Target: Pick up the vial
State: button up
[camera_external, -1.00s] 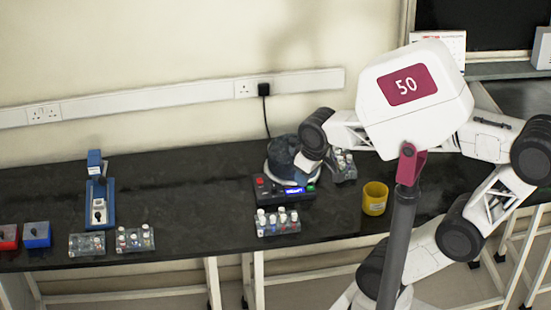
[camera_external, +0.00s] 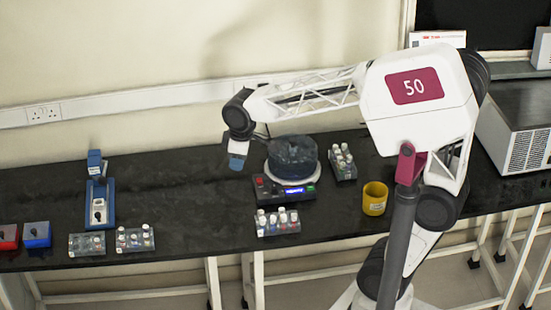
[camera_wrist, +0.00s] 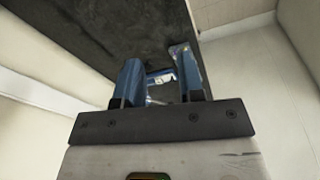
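My gripper (camera_external: 237,162) is up in the air above the bench, left of the round dark device on the scale. In the wrist view its two blue fingers (camera_wrist: 157,57) are apart, with nothing seen gripped between them. Small vials with white and coloured caps stand in several clear racks: one rack in front of the scale (camera_external: 278,222), one right of it (camera_external: 343,162), and two at the front left (camera_external: 87,244) (camera_external: 135,239). A blue stand (camera_external: 99,215) holds a white item. Which vial is meant, I cannot tell.
The scale (camera_external: 284,191) carries the dark round device (camera_external: 292,156). A yellow cup (camera_external: 375,198) stands at the right. Red (camera_external: 8,236) and blue (camera_external: 37,235) boxes sit at the far left. The bench between the blue stand and scale is clear.

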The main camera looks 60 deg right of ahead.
jog(key=w+a+f+n, duration=0.3)
jog(key=w+a, duration=0.2)
jog(key=w, duration=0.5)
jog(key=n+g, duration=0.2)
jog(key=n, duration=0.7)
send_over(119, 239)
notch_tip(119, 239, down, 19)
jog(key=shift+s+d, duration=0.1)
jog(key=shift+d, duration=0.05)
jog(key=shift+f, duration=0.2)
jog(key=shift+f, duration=0.1)
jog(key=shift+f, duration=1.15)
jog(key=shift+f, duration=0.15)
